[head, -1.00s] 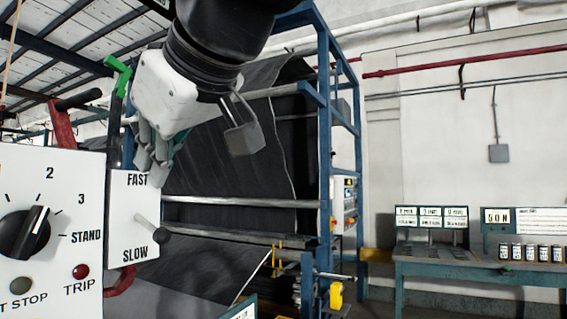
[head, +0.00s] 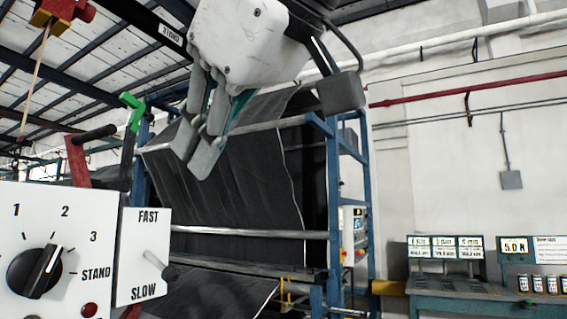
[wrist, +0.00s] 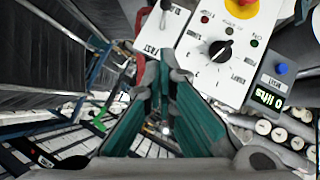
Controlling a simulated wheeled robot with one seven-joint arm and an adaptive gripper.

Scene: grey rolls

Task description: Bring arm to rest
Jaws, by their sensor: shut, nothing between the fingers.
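My gripper (head: 197,150) hangs in the upper middle of the head view, its grey fingers pointing down and left. Its fingers are together and empty, in the air in front of the dark fabric (head: 240,190) on the blue frame. In the wrist view my gripper (wrist: 165,75) shows its green inner pads, with the tips close together near the white control panel (wrist: 225,55). The panel also shows at the lower left of the head view (head: 60,235), with a black dial (head: 35,270) and a FAST/SLOW lever (head: 155,260).
A red lever (head: 77,160) and a green-topped lever (head: 132,110) rise behind the panel. The blue frame (head: 333,200) stands right of the fabric. A teal bench (head: 470,303) with small jars stands at the lower right, below a bare wall.

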